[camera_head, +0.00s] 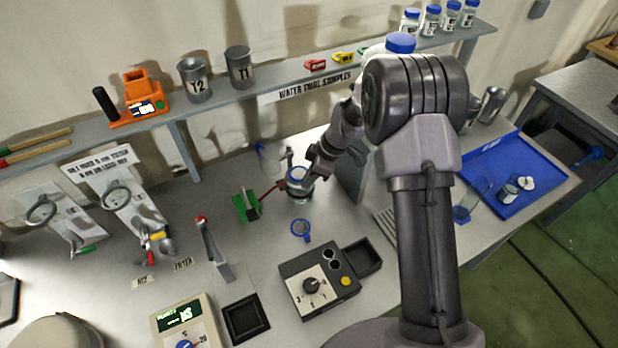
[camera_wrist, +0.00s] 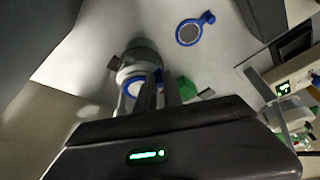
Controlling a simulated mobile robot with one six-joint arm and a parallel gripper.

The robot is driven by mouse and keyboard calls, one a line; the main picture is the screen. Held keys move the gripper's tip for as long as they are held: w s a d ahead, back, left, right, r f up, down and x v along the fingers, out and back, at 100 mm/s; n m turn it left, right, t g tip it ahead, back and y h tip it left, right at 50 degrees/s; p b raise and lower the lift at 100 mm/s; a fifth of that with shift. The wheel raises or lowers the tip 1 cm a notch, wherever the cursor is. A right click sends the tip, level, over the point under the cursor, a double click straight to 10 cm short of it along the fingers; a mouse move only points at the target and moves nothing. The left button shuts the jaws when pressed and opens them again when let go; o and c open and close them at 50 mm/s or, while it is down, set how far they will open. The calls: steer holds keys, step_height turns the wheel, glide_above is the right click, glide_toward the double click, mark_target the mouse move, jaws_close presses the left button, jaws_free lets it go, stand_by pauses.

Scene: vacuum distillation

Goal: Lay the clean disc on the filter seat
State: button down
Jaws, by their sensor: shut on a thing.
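My gripper (camera_head: 312,176) (camera_wrist: 160,78) is shut at the edge of a blue-rimmed, pale disc (camera_head: 296,173), apparently the clean disc. The disc also shows beside my fingers in the wrist view (camera_wrist: 135,88). It is at the top of a round glass-and-grey vessel (camera_head: 301,196) that seems to bear the filter seat; the vessel also shows in the wrist view (camera_wrist: 137,58). I cannot tell whether the disc touches the seat, which is mostly hidden. A second blue-rimmed disc with a grey middle (camera_head: 301,230) lies flat on the bench, also in the wrist view (camera_wrist: 189,33).
A green block-like holder (camera_head: 246,206) stands close left of the vessel, with a red rod between. A black control box (camera_head: 320,283) is in front. A blue tray (camera_head: 520,160) with small vessels lies right. A shelf with tins (camera_head: 240,68) runs behind.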

steer(key=shift+f, duration=0.1)
steer(key=c, duration=1.4)
jaws_free()
